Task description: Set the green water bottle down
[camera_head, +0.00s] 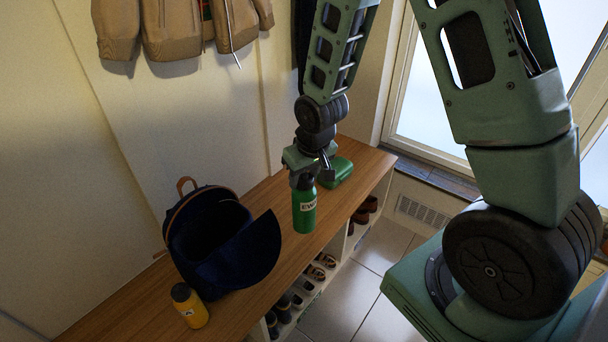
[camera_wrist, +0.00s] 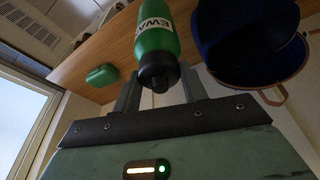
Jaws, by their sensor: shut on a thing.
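The green water bottle (camera_head: 304,208) with a white label and a dark cap is upright at the bench in the head view. My gripper (camera_head: 314,178) is above it and shut on its upper part. In the wrist view the bottle (camera_wrist: 157,35) shows with its black cap between my two fingers (camera_wrist: 160,88). The bottle's base is at or just above the wooden bench top (camera_head: 262,267); I cannot tell if it touches.
An open dark blue backpack (camera_head: 212,240) and a yellow bottle (camera_head: 189,306) stand on the bench to the left. Shoes (camera_head: 318,270) fill the cubbies below. Coats (camera_head: 180,30) hang above.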

